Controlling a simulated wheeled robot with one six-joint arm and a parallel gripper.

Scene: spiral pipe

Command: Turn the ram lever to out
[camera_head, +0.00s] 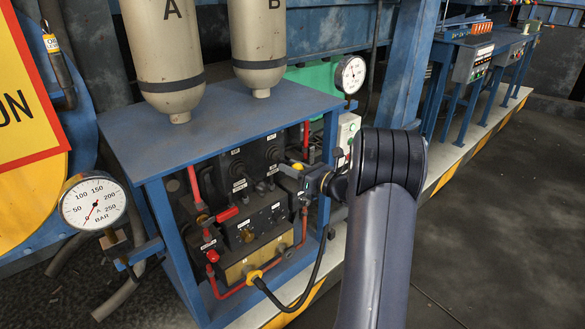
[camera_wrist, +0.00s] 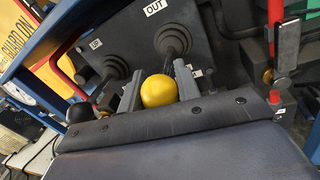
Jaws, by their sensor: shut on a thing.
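The ram lever has a yellow ball knob (camera_wrist: 158,91) and a ribbed black boot (camera_wrist: 172,40). A white OUT label (camera_wrist: 154,7) sits on the panel beyond its boot. My gripper (camera_wrist: 158,68) is shut on the yellow knob, with one finger on each side of it. In the head view my gripper (camera_head: 297,170) reaches in from the right at the upper right of the valve panel, and a bit of the yellow knob (camera_head: 297,165) shows there. The lever's shaft is mostly hidden behind the knob and fingers.
A second lever with a black knob (camera_wrist: 80,112) stands close to the left finger. A blue frame (camera_head: 222,110) surrounds the valve block. Red pipes (camera_head: 230,292), a pressure gauge (camera_head: 93,202) and another gauge (camera_head: 350,75) are nearby. The floor at right is clear.

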